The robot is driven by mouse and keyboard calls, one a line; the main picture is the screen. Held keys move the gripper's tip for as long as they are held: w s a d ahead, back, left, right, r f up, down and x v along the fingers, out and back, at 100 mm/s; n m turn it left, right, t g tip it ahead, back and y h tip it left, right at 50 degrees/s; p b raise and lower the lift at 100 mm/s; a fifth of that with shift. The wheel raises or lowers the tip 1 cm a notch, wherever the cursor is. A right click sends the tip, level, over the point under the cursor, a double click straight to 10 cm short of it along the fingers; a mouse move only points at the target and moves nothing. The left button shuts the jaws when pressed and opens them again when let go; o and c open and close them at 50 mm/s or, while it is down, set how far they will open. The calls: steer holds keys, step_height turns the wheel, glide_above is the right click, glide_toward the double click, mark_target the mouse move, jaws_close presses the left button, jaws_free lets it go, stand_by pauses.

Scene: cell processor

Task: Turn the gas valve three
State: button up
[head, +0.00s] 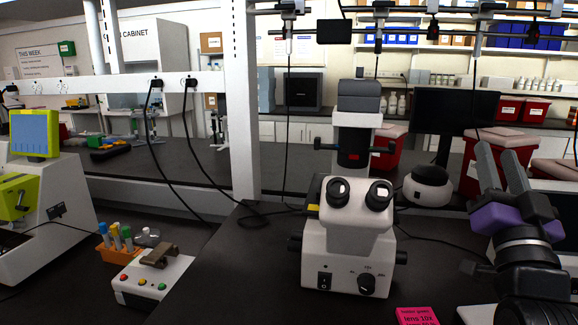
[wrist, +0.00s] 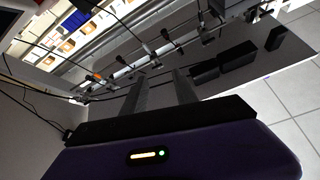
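A rail with several valve-like fittings (head: 380,12) runs along the top edge of the head view. They are small and partly cut off at the top. The rail also shows in the wrist view, with grey fittings (wrist: 165,48) along it beyond the fingertips. I cannot tell which of them is gas valve three, and I read no number on any. My gripper (head: 498,150), with a purple body, is at the right of the head view, fingers pointing up. In the wrist view my gripper (wrist: 160,75) has its two fingers apart with nothing between them. It is clear of the rail.
A white microscope (head: 345,250) stands mid-bench, left of my arm. Red bins (head: 500,160) and a dark monitor (head: 440,112) stand behind. A button box (head: 150,280) with tubes beside it is at lower left. Black cables hang from above.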

steer(key=s+a+f+n+y, duration=0.2)
steer(key=s+a+f, duration=0.15)
steer(key=f, duration=0.35)
steer(key=s+a+f+n+g+y, duration=0.1)
steer(key=s+a+f+n+y, duration=0.15)
steer(key=s+f, duration=0.3)
steer(key=s+a+f+n+y, duration=0.1)
steer(key=s+a+f+n, duration=0.2)
steer(key=f, duration=0.5)
steer(key=s+a+f+g+y, duration=0.1)
steer(key=s+a+f+g, duration=0.1)
steer(key=s+f, duration=0.3)
steer(key=s+a+f+g+y, duration=0.1)
steer(key=s+a+f+g, duration=0.2)
steer(key=s, duration=1)
steer(key=s+a+f+g+y, duration=0.1)
steer(key=s+a+f+g, duration=0.1)
steer(key=s+f, duration=0.6)
steer(key=shift+s+a+f, duration=0.25)
steer(key=shift+s+f, duration=0.15)
steer(key=shift+s, duration=0.45)
